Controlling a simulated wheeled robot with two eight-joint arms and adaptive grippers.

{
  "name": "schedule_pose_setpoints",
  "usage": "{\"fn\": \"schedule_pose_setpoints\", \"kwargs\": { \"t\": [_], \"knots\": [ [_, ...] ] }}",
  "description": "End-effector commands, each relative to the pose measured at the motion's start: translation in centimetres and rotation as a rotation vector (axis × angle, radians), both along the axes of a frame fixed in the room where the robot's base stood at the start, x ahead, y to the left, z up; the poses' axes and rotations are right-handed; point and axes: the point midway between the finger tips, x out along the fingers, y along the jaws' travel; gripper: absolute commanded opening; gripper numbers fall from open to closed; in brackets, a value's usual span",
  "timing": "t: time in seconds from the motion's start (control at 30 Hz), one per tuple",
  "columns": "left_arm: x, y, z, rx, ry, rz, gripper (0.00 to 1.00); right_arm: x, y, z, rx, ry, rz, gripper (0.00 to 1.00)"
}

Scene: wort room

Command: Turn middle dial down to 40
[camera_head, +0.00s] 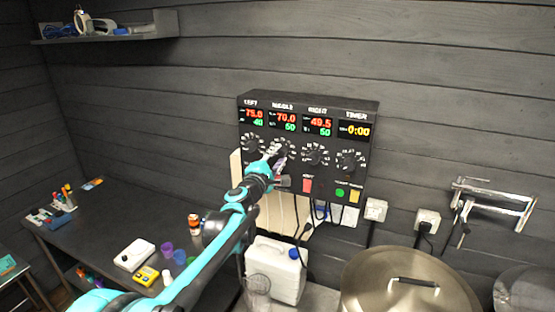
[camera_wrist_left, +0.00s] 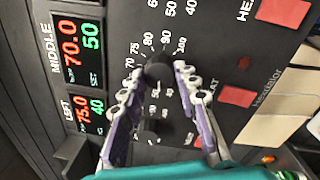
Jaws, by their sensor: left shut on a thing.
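The black control panel (camera_head: 305,150) hangs on the wall with dials under LEFT, MIDDLE, RIGHT and TIMER displays. The middle display (camera_head: 287,121) shows 70.0 in red; its green set value reads 50, clearest in the wrist view (camera_wrist_left: 82,42). My left gripper (camera_head: 277,150) reaches up to the middle dial and largely hides it. In the wrist view, the black middle dial (camera_wrist_left: 158,70) sits between the two purple-and-white fingertips, and the left gripper (camera_wrist_left: 155,77) is shut on it. My right gripper is not in view.
The left dial (camera_head: 251,143) and right dial (camera_head: 314,154) flank the middle one. The left set value reads 40. Red, green and yellow buttons sit lower on the panel. A white canister (camera_head: 274,268) and a steel pot (camera_head: 408,285) stand below.

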Motion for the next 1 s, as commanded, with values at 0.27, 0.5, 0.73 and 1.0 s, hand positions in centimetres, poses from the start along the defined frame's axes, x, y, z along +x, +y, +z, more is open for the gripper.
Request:
{"fn": "schedule_pose_setpoints", "kwargs": {
  "t": [0.27, 0.5, 0.73, 1.0],
  "knots": [
    [-0.05, -0.02, -0.21, -0.185, 0.077, 0.002, 0.02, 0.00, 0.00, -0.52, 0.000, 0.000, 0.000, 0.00],
    [-0.08, -0.08, -0.23, -0.280, 0.117, 0.002, 0.02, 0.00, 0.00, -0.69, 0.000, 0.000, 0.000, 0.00],
    [-0.10, -0.10, -0.24, -0.318, 0.132, 0.001, 0.02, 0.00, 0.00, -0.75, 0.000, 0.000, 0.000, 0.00],
    [-0.10, -0.11, -0.25, -0.324, 0.135, 0.001, 0.02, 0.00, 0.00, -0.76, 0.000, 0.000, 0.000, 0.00]
  ]
}}
